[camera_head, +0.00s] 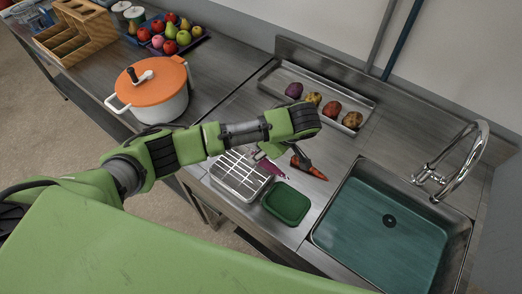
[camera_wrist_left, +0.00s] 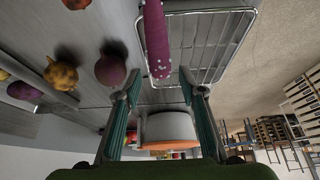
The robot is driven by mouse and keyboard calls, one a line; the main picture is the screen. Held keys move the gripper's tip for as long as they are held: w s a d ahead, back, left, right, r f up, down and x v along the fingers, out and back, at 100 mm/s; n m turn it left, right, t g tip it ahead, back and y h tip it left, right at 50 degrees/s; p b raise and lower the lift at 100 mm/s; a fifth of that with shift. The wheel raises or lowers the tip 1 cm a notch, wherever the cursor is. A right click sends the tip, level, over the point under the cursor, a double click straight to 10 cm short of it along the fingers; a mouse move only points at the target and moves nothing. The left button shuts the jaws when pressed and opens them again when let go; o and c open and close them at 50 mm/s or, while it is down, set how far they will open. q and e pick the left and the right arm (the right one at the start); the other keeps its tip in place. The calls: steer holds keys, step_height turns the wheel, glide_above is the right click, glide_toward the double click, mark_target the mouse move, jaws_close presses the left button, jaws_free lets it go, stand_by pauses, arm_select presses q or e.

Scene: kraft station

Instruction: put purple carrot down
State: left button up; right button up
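The purple carrot (camera_head: 270,168) lies at the right edge of the wire rack (camera_head: 238,172), partly hidden behind my left arm in the head view. In the left wrist view the purple carrot (camera_wrist_left: 157,40) overlaps the edge of the wire rack (camera_wrist_left: 215,40), with its pale-spotted end near the fingers. My left gripper (camera_head: 285,156) is above the counter by the carrot. In the left wrist view its two fingers (camera_wrist_left: 159,84) are spread apart, with nothing clamped between them. Whether the carrot touches the rack is unclear. My right gripper is not in view.
An orange carrot (camera_head: 311,169) lies right of the gripper. A green container (camera_head: 287,204) stands in front, with the sink (camera_head: 385,225) to its right. A tray (camera_head: 272,80) with several potatoes is behind. A white pot with an orange lid (camera_head: 150,82) stands left.

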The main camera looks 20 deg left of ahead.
mark_target(274, 166)
arm_select(q)
steer(key=shift+r, duration=0.1)
steer(key=shift+d+r, duration=0.15)
steer(key=v, duration=1.1)
steer(key=shift+r, duration=0.35)
steer(key=shift+d, duration=0.1)
